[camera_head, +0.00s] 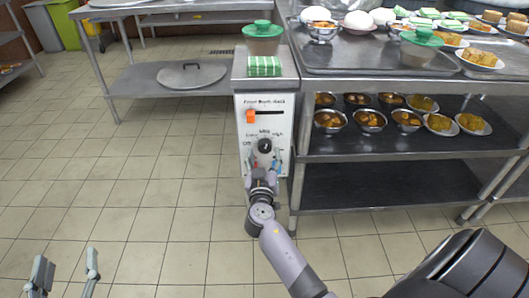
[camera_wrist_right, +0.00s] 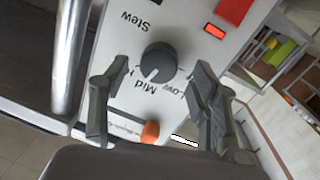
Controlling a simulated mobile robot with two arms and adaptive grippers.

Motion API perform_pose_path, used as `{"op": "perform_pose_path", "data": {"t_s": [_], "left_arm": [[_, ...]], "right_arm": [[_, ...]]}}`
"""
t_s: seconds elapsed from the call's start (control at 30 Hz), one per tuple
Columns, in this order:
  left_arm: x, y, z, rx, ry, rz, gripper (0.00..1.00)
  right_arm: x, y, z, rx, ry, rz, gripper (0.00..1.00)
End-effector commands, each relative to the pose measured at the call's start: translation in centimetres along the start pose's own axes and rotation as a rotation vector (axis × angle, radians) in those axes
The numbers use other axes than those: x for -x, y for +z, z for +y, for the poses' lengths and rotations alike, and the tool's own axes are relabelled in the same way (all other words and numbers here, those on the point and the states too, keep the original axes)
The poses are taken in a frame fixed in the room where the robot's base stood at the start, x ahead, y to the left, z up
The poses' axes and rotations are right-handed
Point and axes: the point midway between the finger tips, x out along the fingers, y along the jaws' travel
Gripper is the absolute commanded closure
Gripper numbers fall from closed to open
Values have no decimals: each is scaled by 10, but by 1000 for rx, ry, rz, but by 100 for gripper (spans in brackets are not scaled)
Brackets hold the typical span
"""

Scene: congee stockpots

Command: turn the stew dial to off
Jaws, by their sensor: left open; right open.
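The stew dial (camera_head: 265,146) is a dark round knob on the white front panel (camera_head: 246,155) of the central metal unit. In the right wrist view the dial (camera_wrist_right: 157,60) sits among the labels Stew, Mid and Low; a light mark on its face points roughly toward Mid. My right gripper (camera_head: 263,172) is at the panel, just below the dial in the head view. It is open, with its fingers (camera_wrist_right: 160,82) on either side of the dial in the wrist view; I cannot tell whether they touch it. My left gripper (camera_head: 65,272) is open and empty, low at the left.
An orange control (camera_head: 250,116) is above the dial. A red switch (camera_wrist_right: 232,8) and lit red indicator (camera_wrist_right: 215,31) are nearby. A food rack (camera_head: 400,87) stands right. The left floor is clear.

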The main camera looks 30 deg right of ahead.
Motion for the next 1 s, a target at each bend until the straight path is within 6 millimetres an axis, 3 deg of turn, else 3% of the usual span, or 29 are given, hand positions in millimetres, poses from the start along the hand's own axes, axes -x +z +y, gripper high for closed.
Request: {"op": "perform_pose_path", "data": {"t_s": [0.2,0.5,1.0], "left_arm": [[0,-2,0,0,0,12,43],[0,-3,0,1,0,15,43],[0,-3,0,1,0,14,43]], "right_arm": [[-18,0,0,0,1,0,44],[-19,0,0,0,0,-1,44],[-19,0,0,0,0,-1,78]]}}
